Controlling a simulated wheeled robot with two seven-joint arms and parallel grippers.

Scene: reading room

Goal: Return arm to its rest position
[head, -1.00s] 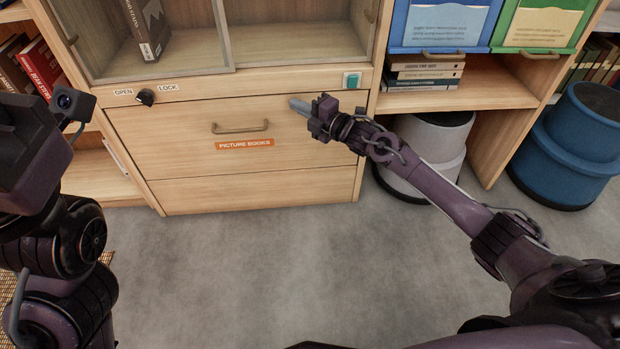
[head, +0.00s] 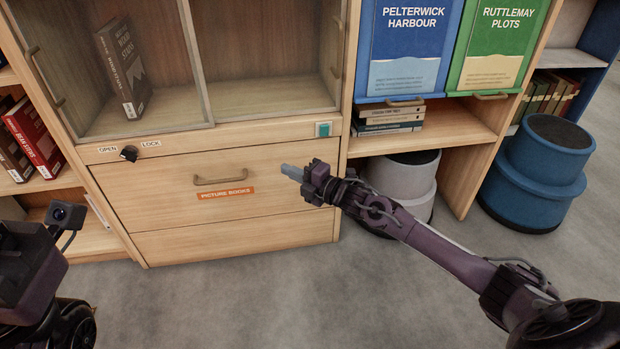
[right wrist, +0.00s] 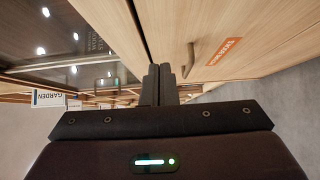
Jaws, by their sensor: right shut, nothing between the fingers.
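My right gripper (head: 292,173) is shut and empty. It is in front of the right part of the wooden drawer (head: 270,175) labelled PICTURE BOOKS, right of its handle (head: 220,180). In the right wrist view its two fingers (right wrist: 160,85) lie together, with the drawer front and handle (right wrist: 188,60) beyond them to the right. I cannot tell whether the fingertips touch the drawer front. My left arm (head: 30,270) shows at the lower left; its fingers are out of the picture.
Above the drawer is a glass-fronted cabinet with a dark book (head: 121,68), a lock knob (head: 129,153) and a green switch (head: 324,129). Blue (head: 400,45) and green (head: 495,40) bins stand right. A grey stool (head: 405,180) and blue stool (head: 540,170) are below. Floor in front is clear.

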